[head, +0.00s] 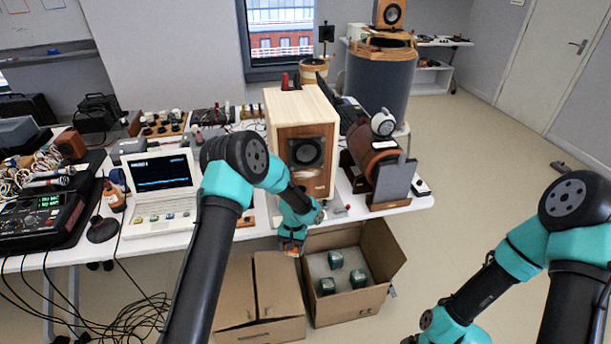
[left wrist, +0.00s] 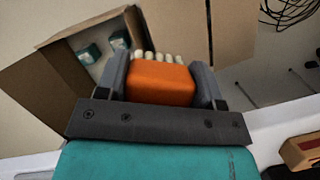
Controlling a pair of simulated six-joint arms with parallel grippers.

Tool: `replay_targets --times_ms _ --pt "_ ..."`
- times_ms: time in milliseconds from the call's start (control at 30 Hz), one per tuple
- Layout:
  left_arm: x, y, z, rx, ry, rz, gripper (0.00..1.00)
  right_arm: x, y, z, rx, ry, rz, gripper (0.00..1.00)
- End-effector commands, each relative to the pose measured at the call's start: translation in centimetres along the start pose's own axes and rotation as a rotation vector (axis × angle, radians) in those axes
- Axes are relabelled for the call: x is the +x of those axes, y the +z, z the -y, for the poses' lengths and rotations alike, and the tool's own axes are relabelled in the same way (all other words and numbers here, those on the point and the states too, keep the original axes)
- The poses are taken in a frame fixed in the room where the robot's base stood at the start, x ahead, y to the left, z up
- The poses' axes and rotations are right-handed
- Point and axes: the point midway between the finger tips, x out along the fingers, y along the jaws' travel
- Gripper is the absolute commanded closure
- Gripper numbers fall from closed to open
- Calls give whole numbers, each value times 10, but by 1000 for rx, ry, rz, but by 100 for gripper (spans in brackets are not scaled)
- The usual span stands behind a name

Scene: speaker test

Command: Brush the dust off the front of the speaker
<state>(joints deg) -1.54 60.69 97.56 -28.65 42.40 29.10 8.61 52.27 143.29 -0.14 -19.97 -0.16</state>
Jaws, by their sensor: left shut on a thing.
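The speaker (head: 318,178) is a wooden box with a pale top and a black round driver on its front, standing upright at the table's front edge. My left gripper (head: 291,240) is in front of and below the speaker, over the boxes on the floor, apart from the speaker. In the left wrist view its jaws are shut on an orange brush (left wrist: 160,84) with a row of pale bristle tufts pointing away from the wrist. My right arm is at the lower right; its gripper is out of view.
An open laptop-like analyser (head: 160,190) stands left of the speaker, and a reddish-brown cylinder (head: 378,165) stands right of it. Below are an open carton (head: 385,245) holding several green blocks and a second carton (head: 258,300). Cables hang at the left.

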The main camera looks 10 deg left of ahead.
Motion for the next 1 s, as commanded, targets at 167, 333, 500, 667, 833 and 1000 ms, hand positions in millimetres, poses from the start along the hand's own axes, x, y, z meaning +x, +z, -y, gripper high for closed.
replay_targets --times_ms 167,333,500,667,833,1000 --pt "0 -1 -8 2 0 0 66 0 0 0 0 0 0 13" --pt "-1 -3 -44 6 -1 -2 66 0 0 0 0 0 0 13" --pt "-1 -3 -98 6 0 -2 66 0 0 0 0 0 0 13" --pt "0 -1 -133 2 0 -1 66 0 0 0 0 0 0 13" --pt "0 0 -140 0 0 0 66 0 0 0 0 0 0 13" --pt "0 0 -140 0 0 0 66 0 0 0 0 0 0 13"
